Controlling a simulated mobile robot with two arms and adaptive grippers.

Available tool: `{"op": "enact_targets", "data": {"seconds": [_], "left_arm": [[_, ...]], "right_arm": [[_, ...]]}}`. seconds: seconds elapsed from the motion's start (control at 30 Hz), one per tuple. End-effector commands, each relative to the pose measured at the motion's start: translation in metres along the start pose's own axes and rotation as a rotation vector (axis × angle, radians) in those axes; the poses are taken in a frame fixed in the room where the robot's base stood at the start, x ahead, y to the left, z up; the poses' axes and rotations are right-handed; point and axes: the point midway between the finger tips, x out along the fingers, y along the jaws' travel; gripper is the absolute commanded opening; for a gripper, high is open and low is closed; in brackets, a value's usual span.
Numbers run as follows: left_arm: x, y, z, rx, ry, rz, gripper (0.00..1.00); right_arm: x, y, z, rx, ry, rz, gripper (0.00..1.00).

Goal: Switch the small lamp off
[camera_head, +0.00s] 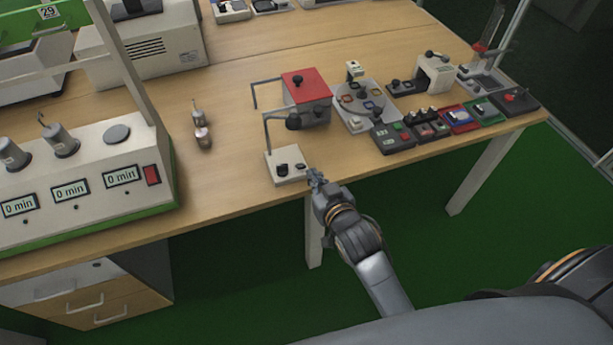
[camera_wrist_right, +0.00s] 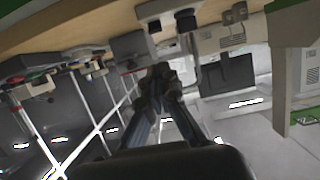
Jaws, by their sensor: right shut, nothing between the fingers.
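The small lamp has a white base (camera_head: 288,177) near the front edge of the wooden table, a thin bent arm and a dark head (camera_head: 293,123). On the base are a round black knob (camera_head: 282,170) and a small dark switch (camera_head: 300,167). I cannot tell whether the lamp is lit. My right gripper (camera_head: 314,177) is shut and empty, close to the right front corner of the base beside the switch; contact cannot be made out. In the right wrist view the shut fingers (camera_wrist_right: 160,74) point toward the tabletop items. My left gripper is not in view.
A red-topped box (camera_head: 307,86) stands behind the lamp. Several small switch boxes (camera_head: 393,138) and devices line the table's right side. The table front left of the lamp is clear.

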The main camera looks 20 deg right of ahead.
Motion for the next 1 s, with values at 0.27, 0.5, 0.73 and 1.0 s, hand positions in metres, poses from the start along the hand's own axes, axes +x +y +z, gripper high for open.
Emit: {"op": "enact_targets", "data": {"seconds": [0.27, 0.5, 0.73, 1.0], "left_arm": [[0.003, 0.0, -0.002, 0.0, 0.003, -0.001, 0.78], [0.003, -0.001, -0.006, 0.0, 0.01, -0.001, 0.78], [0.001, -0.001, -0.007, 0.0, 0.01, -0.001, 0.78], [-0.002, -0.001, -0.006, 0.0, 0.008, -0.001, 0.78]], "right_arm": [[-0.007, 0.003, -0.023, 0.012, 0.046, 0.009, 0.0], [-0.006, 0.003, -0.023, 0.011, 0.045, 0.009, 0.0], [0.016, 0.003, -0.025, 0.01, 0.047, 0.009, 0.0], [0.07, 0.003, -0.028, 0.01, 0.047, 0.009, 0.0]]}}
